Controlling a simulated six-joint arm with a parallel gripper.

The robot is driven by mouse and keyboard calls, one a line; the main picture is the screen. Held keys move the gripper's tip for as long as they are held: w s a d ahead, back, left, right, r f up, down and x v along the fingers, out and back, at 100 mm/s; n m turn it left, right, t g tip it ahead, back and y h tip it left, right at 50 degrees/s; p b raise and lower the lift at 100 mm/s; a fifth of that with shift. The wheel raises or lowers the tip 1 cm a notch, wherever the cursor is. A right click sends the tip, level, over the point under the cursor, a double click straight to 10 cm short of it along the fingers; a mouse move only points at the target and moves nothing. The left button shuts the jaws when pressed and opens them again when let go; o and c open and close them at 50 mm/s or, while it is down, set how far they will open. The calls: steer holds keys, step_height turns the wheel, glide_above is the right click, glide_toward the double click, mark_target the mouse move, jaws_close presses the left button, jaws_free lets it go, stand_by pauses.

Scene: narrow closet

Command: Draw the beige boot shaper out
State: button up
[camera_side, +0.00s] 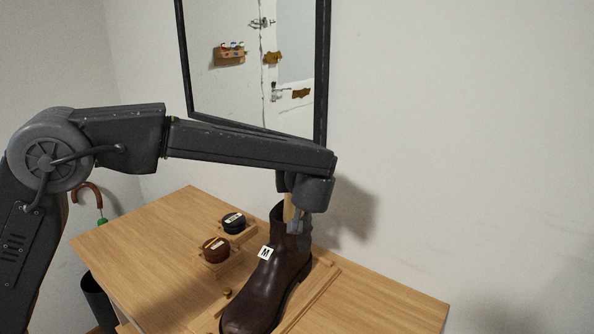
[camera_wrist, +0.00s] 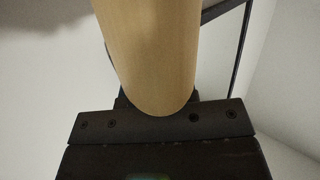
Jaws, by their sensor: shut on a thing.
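The beige boot shaper (camera_side: 288,208) shows as a narrow pale strip at the top of the dark brown boot (camera_side: 272,287), below my wrist. My gripper (camera_side: 294,224) points down at the boot's opening and is shut on the shaper. In the wrist view, the shaper (camera_wrist: 150,55) is a large, smooth beige shape with a rounded end, in front of my dark gripper body. The boot stands upright and bears a white label marked "M" (camera_side: 266,253). How deep the shaper sits in the boot is hidden by the gripper and the shaft.
The boot stands on a wooden board (camera_side: 318,283) on a wooden tabletop (camera_side: 385,305). A black tin (camera_side: 234,222) and a brown tin (camera_side: 215,249) stand in wooden holders left of it. A black-framed mirror (camera_side: 321,75) hangs on the wall behind. Tabletop right of the board is clear.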

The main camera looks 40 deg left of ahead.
steer(key=shift+r, duration=2.25)
